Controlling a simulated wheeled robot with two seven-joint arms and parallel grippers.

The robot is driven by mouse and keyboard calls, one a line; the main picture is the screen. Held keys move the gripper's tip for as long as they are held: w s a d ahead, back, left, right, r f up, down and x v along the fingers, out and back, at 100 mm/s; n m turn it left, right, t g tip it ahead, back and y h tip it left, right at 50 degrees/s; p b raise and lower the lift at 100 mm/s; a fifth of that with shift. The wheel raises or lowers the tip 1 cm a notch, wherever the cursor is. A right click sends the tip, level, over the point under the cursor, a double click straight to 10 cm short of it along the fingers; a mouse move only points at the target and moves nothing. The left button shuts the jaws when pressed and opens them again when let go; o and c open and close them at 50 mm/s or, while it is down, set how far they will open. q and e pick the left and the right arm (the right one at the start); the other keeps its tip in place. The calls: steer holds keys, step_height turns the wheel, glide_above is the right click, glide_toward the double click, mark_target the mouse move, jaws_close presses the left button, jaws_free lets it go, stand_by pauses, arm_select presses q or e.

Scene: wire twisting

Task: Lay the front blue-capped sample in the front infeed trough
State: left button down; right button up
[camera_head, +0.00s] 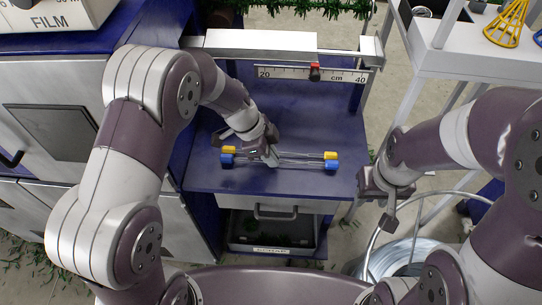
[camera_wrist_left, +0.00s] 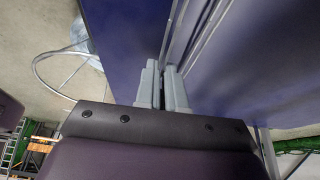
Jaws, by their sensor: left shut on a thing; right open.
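The front blue-capped sample (camera_head: 331,166) is a thin clear rod pair with blue end caps, lying crosswise over the blue bench top. A yellow-capped sample (camera_head: 330,155) lies just behind and parallel to it. My left gripper (camera_head: 272,158) is shut on the blue-capped sample near its middle. In the left wrist view the left fingers (camera_wrist_left: 164,92) are close together, with thin rods (camera_wrist_left: 174,35) running away from them. I cannot tell whether the sample touches the bench. My right gripper (camera_head: 385,205) is open and empty, off the bench's right edge. I cannot make out the infeed trough.
The blue bench (camera_head: 205,178) has free room in front of the samples. A drawer tray (camera_head: 272,235) is below. A wire coil (camera_head: 405,258) stands at the lower right.

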arm_select(q)
steer(key=shift+w+f, duration=0.1)
steer(key=shift+f, duration=0.4)
steer(key=c, duration=1.5)
jaws_free()
